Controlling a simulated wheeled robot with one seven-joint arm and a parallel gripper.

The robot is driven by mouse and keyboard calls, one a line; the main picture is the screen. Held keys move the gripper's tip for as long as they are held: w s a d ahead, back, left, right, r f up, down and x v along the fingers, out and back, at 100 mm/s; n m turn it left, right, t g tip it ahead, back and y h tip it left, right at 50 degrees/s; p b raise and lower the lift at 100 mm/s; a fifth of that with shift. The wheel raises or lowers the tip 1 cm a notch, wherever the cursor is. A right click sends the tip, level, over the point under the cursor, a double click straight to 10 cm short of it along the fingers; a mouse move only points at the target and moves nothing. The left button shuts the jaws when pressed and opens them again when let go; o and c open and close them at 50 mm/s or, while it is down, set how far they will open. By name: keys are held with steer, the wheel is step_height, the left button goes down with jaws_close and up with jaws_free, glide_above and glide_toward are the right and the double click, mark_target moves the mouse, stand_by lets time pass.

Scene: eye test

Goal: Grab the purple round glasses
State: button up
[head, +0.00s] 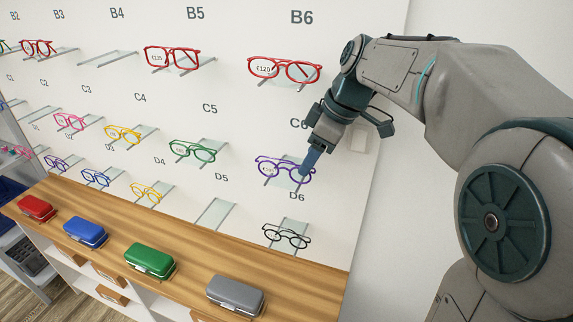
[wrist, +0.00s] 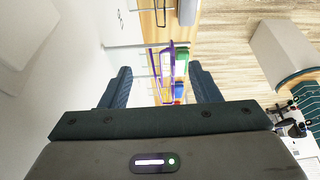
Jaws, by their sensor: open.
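Purple round glasses (head: 284,166) sit on a wall shelf at C6 in the head view, with a price tag showing behind a lens. My gripper (head: 308,168) is at their right side, its fingers overlapping the right lens in the picture. In the wrist view, my gripper (wrist: 160,70) is open, with one finger on each side. The purple glasses (wrist: 171,58) show between and slightly beyond the fingers, seen nearly edge-on. Nothing is held. Whether a finger touches the frame I cannot tell.
Red glasses (head: 284,70) sit above at B6, black glasses (head: 287,235) below at D6, green glasses (head: 192,151) left at C5. A wooden counter (head: 190,250) below holds red, blue, green and grey cases (head: 235,295). White wall is right of C6.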

mark_target(286, 168)
steer(key=p+x, duration=0.1)
steer(key=x, duration=0.3)
steer(key=shift+a+f, duration=0.1)
steer(key=shift+s, duration=0.1)
steer(key=c, duration=1)
steer(key=shift+c, duration=0.2)
